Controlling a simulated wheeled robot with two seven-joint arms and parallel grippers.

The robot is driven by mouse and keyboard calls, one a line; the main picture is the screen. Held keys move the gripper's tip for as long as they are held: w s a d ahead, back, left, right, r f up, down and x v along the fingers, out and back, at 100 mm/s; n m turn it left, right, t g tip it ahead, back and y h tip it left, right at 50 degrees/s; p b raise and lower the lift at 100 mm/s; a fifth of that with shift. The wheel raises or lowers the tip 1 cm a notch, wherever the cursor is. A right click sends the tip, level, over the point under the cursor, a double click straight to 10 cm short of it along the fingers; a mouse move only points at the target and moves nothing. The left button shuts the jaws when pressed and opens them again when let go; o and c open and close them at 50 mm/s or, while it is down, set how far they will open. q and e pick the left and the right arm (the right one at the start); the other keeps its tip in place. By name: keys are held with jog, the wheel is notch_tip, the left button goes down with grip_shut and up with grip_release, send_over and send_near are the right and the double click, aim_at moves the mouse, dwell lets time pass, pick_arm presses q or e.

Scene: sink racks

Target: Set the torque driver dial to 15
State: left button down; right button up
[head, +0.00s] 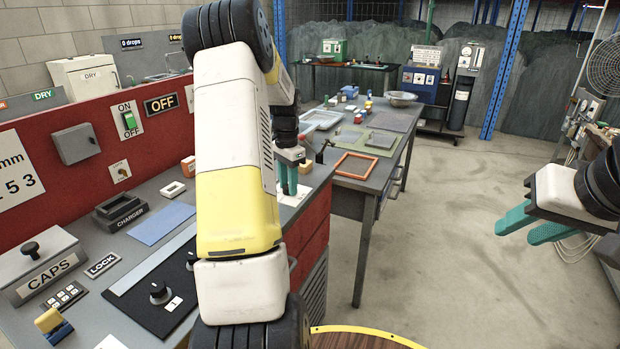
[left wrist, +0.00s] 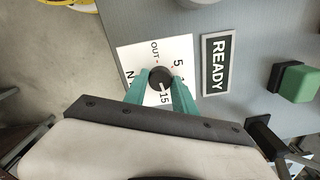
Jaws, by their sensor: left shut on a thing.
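The torque driver dial is a black round knob (left wrist: 160,77) on a white plate (left wrist: 130,57) with "OUT", "5" and "15" readable; other marks are partly covered. A white pointer line on the knob points towards the "15". My left gripper (left wrist: 160,82) has its teal fingers on both sides of the knob, shut on it. In the head view my left gripper (head: 288,186) points down over the white plate at the bench's far right end; the knob is hidden there. My right gripper (head: 517,232) hangs over the floor at the right, its fingers apart and empty.
A "READY" sign (left wrist: 216,63) and a green block (left wrist: 293,82) are beside the dial plate. Another black knob (head: 159,291) sits on the near bench panel. An orange frame (head: 356,166) lies on the table behind. The floor between is clear.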

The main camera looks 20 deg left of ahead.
pick_arm(q)
jog(key=shift+m, duration=1)
jog(key=c, duration=1)
grip_release()
notch_tip(320, 180, up, 7)
jog(key=shift+f, duration=0.2)
jog(key=shift+r, duration=0.65)
